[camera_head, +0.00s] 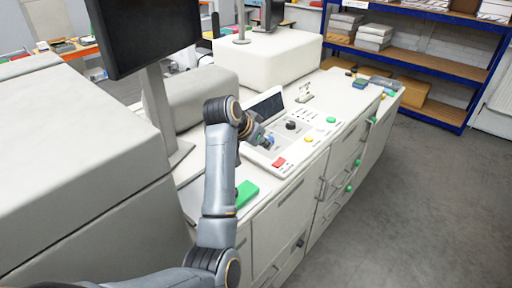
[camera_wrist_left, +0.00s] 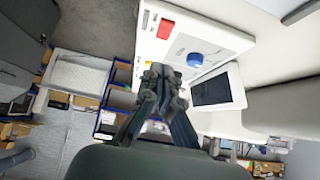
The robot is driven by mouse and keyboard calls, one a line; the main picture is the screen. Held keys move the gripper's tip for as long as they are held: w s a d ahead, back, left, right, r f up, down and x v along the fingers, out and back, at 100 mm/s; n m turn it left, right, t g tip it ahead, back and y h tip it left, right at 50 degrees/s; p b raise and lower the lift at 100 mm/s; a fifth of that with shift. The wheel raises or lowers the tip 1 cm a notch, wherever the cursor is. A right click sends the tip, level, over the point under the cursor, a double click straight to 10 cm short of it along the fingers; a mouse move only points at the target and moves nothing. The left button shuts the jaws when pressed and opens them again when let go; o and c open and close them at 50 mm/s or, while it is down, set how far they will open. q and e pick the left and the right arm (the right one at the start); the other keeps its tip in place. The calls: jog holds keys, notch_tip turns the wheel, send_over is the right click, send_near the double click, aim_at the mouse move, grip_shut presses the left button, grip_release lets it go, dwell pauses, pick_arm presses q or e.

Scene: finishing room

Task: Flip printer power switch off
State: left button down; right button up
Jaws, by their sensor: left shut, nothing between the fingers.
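The printer (camera_head: 290,195) is a long off-white machine with a sloped control panel (camera_head: 312,137) on its top. The panel carries a red button (camera_head: 279,162), a black knob (camera_head: 291,125), a green button (camera_head: 331,119) and rows of small keys. I cannot tell which control is the power switch. My left gripper (camera_head: 266,141) is over the panel's near left part, left of the black knob and behind the red button. In the left wrist view my gripper (camera_wrist_left: 158,72) is shut and empty, below the red button (camera_wrist_left: 165,29) and a blue knob (camera_wrist_left: 194,60). Contact is unclear.
A small screen (camera_head: 266,106) is at the back of the panel; it also shows in the wrist view (camera_wrist_left: 212,91). A black monitor (camera_head: 143,32) on a stand rises at the left. A green block (camera_head: 246,192) lies near my forearm. Grey floor (camera_head: 420,200) is clear at the right.

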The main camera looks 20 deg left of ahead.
pick_arm(q)
jog(key=b+v, duration=0.1)
jog(key=v, duration=0.2)
jog(key=shift+s+r, duration=0.1)
jog(key=shift+s, duration=0.2)
pick_arm(e)
jog(key=shift+w+d+f, duration=0.4)
jog(key=shift+d+f, duration=0.05)
jog(key=shift+f, duration=0.3)
pick_arm(q)
jog(key=shift+s, duration=0.1)
